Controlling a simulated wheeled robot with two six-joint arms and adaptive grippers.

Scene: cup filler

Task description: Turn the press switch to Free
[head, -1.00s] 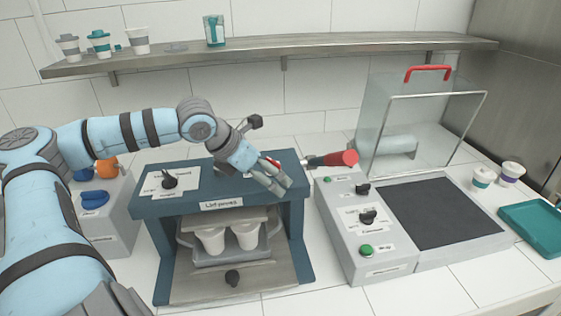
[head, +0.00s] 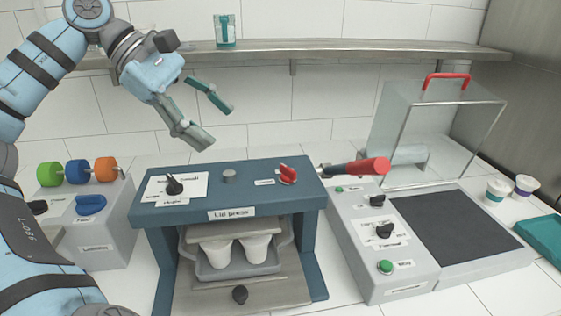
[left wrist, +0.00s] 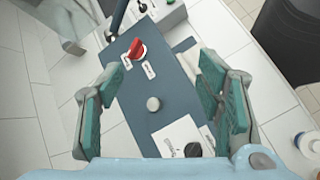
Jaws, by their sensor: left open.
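The blue lid press (head: 200,215) stands at the middle of the counter. On its top are a red switch (head: 288,174) at the right, a grey button (head: 229,176) in the middle and a black knob (head: 174,185) on a white label plate at the left. The left wrist view shows the red switch (left wrist: 136,49) beside two small labels; I cannot read them. My left gripper (head: 212,125) is open and empty above and behind the press, apart from every switch. Its fingers (left wrist: 158,95) frame the press top in the left wrist view. My right gripper is not in view.
A tray with two white cups (head: 257,248) sits inside the press. A grey box (head: 112,236) with coloured knobs stands left. A sealing machine (head: 405,275) with a clear cover stands right, its red-ended lever (head: 358,167) near the press's right corner. A shelf (head: 350,57) runs behind.

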